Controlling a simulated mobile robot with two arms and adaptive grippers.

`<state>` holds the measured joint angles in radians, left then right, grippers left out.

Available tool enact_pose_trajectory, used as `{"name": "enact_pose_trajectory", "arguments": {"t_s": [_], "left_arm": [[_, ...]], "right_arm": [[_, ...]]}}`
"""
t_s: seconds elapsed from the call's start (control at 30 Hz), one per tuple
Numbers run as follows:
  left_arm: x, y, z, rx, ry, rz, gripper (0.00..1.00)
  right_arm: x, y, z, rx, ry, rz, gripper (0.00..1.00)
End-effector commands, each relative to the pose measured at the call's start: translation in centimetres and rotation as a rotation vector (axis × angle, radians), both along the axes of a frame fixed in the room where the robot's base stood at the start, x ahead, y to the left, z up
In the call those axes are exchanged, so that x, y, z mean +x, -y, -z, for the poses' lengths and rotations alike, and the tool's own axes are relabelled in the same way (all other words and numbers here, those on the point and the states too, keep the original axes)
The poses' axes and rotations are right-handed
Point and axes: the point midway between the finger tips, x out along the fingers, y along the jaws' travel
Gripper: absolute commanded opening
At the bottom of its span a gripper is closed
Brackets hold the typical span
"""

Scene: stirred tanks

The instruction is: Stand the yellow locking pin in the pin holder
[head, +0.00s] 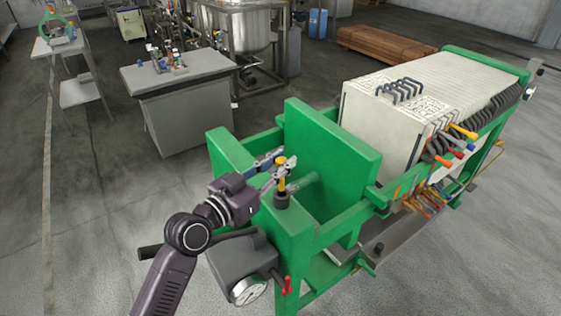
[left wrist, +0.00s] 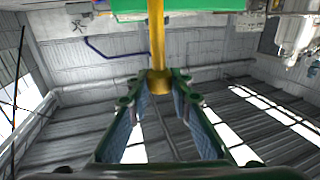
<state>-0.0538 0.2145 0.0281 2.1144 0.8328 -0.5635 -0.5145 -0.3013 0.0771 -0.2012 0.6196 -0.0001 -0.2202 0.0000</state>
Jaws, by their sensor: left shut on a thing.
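The yellow locking pin (head: 282,183) is upright at the near left corner of the green frame. My left gripper (head: 279,166) is shut on it near its top, and in the left wrist view the pin (left wrist: 157,40) runs from between the fingertips (left wrist: 159,88). The pin holder (head: 282,200), a small dark cup on the green frame, is directly below the pin. The pin's lower end meets or overlaps the holder's mouth in the head view; I cannot tell how deep it sits. My right gripper is not in view.
The green frame (head: 331,140) has an upright plate just right of the gripper. A grey box with a pressure gauge (head: 248,291) and a red lever (head: 286,285) sits below. White plates (head: 440,85) fill the frame's far part. A grey table (head: 180,75) stands behind.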

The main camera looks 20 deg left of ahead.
Motion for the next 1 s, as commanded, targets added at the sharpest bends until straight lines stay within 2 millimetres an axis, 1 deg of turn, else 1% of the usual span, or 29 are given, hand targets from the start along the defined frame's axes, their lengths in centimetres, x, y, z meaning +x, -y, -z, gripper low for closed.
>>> {"name": "enact_pose_trajectory", "arguments": {"t_s": [0.03,0.27,1.0], "left_arm": [[0.0,0.0,0.4,0.001,0.000,0.000,0.00],[0.0,0.0,1.3,0.001,0.000,0.000,0.00],[0.0,0.0,4.2,0.002,0.001,0.000,0.00]], "right_arm": [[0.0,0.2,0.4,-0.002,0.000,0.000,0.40],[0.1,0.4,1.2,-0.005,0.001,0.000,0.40],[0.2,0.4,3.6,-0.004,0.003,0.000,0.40]]}}
